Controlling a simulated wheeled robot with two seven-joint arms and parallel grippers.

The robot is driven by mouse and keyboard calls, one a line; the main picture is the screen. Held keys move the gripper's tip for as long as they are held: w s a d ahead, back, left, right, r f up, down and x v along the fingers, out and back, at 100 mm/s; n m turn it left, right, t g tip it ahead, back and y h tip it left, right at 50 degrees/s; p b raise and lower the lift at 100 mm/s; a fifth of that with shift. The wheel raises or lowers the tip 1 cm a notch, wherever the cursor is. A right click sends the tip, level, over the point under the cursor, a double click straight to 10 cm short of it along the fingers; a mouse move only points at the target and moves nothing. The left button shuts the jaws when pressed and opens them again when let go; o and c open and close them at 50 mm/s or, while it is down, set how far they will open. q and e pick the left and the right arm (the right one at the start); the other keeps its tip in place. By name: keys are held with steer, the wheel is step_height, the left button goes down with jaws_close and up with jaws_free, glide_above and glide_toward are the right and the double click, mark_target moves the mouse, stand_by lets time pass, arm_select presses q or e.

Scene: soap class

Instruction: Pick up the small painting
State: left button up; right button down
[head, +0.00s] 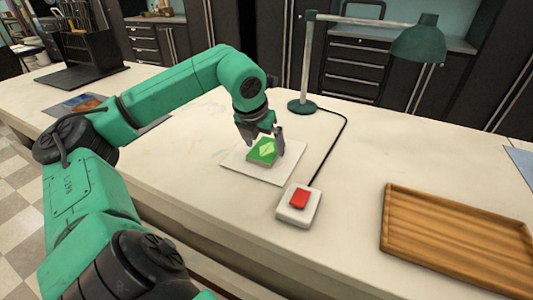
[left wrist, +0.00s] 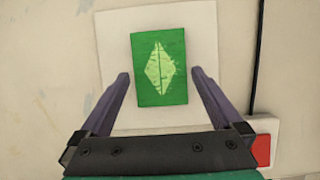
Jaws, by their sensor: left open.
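The small painting (head: 262,151) is a green block-like panel with a light green diamond shape on it. It lies on a white square sheet (head: 285,172) on the pale table. My left gripper (head: 264,143) is just over it in the head view. In the left wrist view the painting (left wrist: 160,66) lies between the two open fingers of the left gripper (left wrist: 160,78), with a gap at each side. The fingers do not appear to touch it. My right gripper is in neither view.
A white box with a red button (head: 299,200) stands in front of the sheet, its black cable running behind. A green desk lamp (head: 303,105) stands behind. A wooden tray (head: 383,246) lies at the right. A dark laptop (head: 82,76) and a picture (head: 78,101) lie at the left.

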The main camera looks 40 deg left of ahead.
arm_select(q)
steer(key=shift+w+a+f, duration=0.1)
steer(key=shift+w+f, duration=0.25)
steer(key=shift+f, duration=0.3)
steer(key=shift+r, duration=0.1)
steer(key=c, duration=1.2)
step_height(320, 180, up, 10)
steer(key=p, duration=0.7)
step_height(320, 180, up, 10)
steer(key=p, duration=0.5)
glide_above(265, 151)
